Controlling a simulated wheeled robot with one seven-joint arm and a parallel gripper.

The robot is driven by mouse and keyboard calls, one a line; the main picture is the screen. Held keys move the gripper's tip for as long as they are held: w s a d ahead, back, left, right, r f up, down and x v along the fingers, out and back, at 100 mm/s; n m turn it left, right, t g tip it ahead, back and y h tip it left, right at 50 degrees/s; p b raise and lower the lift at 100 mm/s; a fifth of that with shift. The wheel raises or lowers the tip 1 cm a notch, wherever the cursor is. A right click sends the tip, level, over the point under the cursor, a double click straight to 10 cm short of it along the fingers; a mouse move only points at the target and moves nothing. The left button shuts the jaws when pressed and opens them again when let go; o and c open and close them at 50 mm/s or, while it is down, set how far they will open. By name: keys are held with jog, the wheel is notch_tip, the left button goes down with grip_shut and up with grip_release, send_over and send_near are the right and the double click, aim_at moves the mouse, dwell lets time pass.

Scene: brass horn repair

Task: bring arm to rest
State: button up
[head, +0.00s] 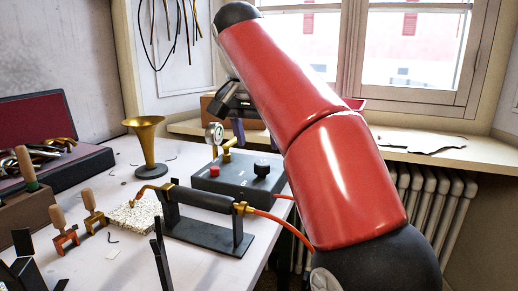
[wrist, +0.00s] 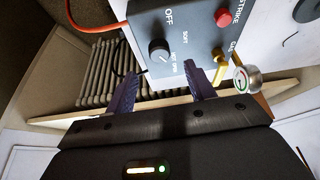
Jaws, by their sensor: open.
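My arm, red with black joints, rises from the lower right of the head view and bends over toward the back of the bench. My gripper (head: 237,132) hangs near the grey control box (head: 237,180), partly hidden by my arm. In the wrist view my gripper (wrist: 157,75) shows two dark purple fingers apart, with nothing held between them. The control box (wrist: 185,25), with a black knob, a red button, a brass fitting and a gauge, lies beyond the fingertips. I cannot tell the exact gap between them.
A torch (head: 205,198) rests on a dark stand in front of the box, with an orange hose. A brass bell (head: 146,140) stands at left. Wooden-handled tools (head: 60,230) and a red-lined case (head: 40,120) are further left. A window sill (head: 440,147) and radiator (head: 440,200) lie behind.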

jog(key=shift+s+r, duration=0.2)
jog(key=shift+r, duration=0.2)
jog(key=s+d+f+n, duration=0.1)
jog(key=s+d+f, duration=0.25)
jog(key=d, duration=0.35)
jog(key=s+d+f+n, duration=0.1)
jog(key=s+d+f, duration=0.2)
jog(key=s+f, duration=0.3)
jog(key=s+d+f+y, duration=0.1)
jog(key=s+d+f, duration=0.2)
jog(key=s+f, duration=0.4)
jog(key=s+d+f+n+t, duration=0.1)
jog(key=s+d+f, duration=0.2)
jog(key=s+f, duration=0.3)
notch_tip(320, 180, down, 5)
jog(key=shift+s+d+f+n, duration=0.1)
jog(key=shift+s+d+n, duration=0.2)
jog(key=shift+s+d, duration=0.1)
